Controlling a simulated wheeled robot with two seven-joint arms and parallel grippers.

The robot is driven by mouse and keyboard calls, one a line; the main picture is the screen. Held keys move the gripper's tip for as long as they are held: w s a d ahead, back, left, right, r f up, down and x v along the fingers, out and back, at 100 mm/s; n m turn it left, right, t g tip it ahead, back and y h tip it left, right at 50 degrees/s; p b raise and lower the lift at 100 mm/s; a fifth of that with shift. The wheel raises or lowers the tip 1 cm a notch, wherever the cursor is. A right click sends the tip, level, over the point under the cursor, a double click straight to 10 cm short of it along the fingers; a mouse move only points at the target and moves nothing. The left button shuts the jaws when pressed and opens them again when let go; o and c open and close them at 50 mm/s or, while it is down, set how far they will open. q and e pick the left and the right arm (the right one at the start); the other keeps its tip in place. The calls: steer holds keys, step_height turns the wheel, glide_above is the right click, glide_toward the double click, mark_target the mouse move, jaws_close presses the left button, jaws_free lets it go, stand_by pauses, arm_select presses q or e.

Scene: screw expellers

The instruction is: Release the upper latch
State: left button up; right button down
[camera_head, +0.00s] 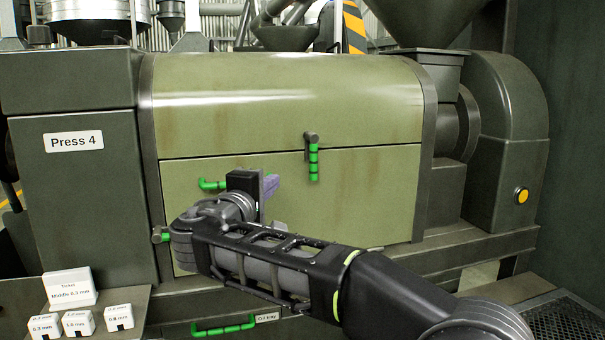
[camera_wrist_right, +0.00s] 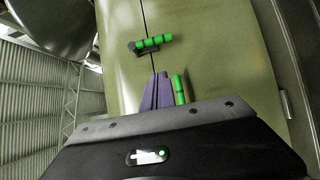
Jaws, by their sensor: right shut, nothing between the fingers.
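The upper latch (camera_head: 313,162) is a green ribbed handle hanging straight down from a dark pivot across the seam between the upper cover (camera_head: 290,90) and the lower panel (camera_head: 340,205) of Press 4. It also shows in the right wrist view (camera_wrist_right: 153,43), ahead of the fingertips and apart from them. My right gripper (camera_head: 270,185) is shut and empty, with purple fingers, in front of the lower panel, left of and slightly below the latch. In the right wrist view its fingers (camera_wrist_right: 157,90) are together. My left gripper is not in view.
A green bar handle (camera_head: 212,184) on the lower panel is partly hidden behind my right gripper. A green knob (camera_head: 160,236) sits at the panel's lower left. A tray handle (camera_head: 222,328) is below. Small labelled blocks (camera_head: 78,322) stand at lower left. The panel around the latch is clear.

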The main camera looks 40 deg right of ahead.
steer(key=p, duration=0.4)
glide_toward(311, 157)
steer(key=shift+w+d+f, duration=0.35)
steer(key=shift+w+d, duration=0.45)
steer(key=shift+w+d+f, duration=0.4)
steer(key=shift+w+d, duration=0.4)
steer(key=shift+w, duration=0.05)
steer(key=shift+w+d+f, duration=0.35)
steer(key=shift+w+d, duration=0.45)
steer(key=shift+b, duration=0.35)
steer(key=shift+s+d+f+n+b, duration=0.1)
steer(key=shift+d+f+n+b, duration=0.15)
steer(key=shift+b, duration=0.4)
